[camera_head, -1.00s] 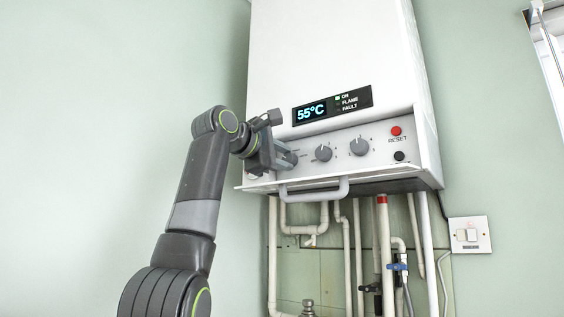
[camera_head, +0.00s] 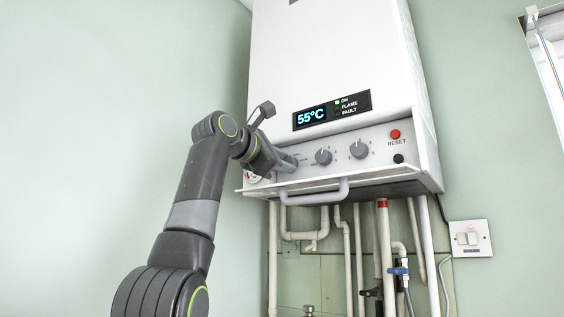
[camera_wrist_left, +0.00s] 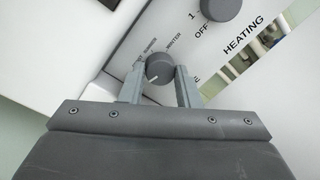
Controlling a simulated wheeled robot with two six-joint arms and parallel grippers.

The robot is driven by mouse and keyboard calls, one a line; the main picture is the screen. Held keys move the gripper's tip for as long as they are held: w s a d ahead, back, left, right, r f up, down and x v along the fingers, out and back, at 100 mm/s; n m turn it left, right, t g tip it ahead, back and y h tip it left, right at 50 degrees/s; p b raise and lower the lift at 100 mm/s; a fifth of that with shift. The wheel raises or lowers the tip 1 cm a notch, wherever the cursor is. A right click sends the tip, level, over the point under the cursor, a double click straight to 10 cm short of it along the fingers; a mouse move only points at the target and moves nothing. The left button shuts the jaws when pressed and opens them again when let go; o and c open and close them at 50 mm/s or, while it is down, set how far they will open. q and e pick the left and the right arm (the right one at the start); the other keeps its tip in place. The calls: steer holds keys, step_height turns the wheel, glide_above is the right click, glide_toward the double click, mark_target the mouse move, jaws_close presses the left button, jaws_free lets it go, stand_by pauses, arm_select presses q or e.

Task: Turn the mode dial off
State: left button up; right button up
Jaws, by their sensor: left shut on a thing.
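The mode dial (camera_wrist_left: 159,66) is a round grey knob with a white pointer line, on the boiler's white control panel. In the left wrist view its pointer slants toward the lower left; the words SUMMER and WINTER stand beyond it, partly covered by the fingers. My left gripper (camera_wrist_left: 160,78) is shut on this dial, one finger on each side. In the head view my left gripper (camera_head: 284,162) is at the panel's left end and mostly hides the dial. The boiler display (camera_head: 311,117) reads 55°C, with a green light by ON.
A heating dial (camera_wrist_left: 220,8) is beside the mode dial. Further right on the panel are another grey dial (camera_head: 358,149), a red reset button (camera_head: 395,134) and a black knob (camera_head: 398,158). A handle-like bar (camera_head: 315,197) sticks out below. Pipes run underneath.

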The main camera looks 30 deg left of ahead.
arm_select(q)
steer(key=shift+w+f, duration=0.1)
steer(key=o, duration=1)
steer(key=shift+c, duration=0.2)
steer(key=s+b, duration=0.2)
steer(key=s, duration=0.1)
steer(key=s+a+b, duration=0.1)
steer(key=s+b, duration=0.1)
steer(key=s, duration=0.2)
steer(key=shift+a+f, duration=0.1)
steer(key=shift+a, duration=0.1)
steer(key=s+a+b, duration=0.2)
steer(key=s+b, duration=0.1)
steer(key=s, duration=0.7)
steer(key=shift+r, duration=0.45)
steer(key=shift+b, duration=0.3)
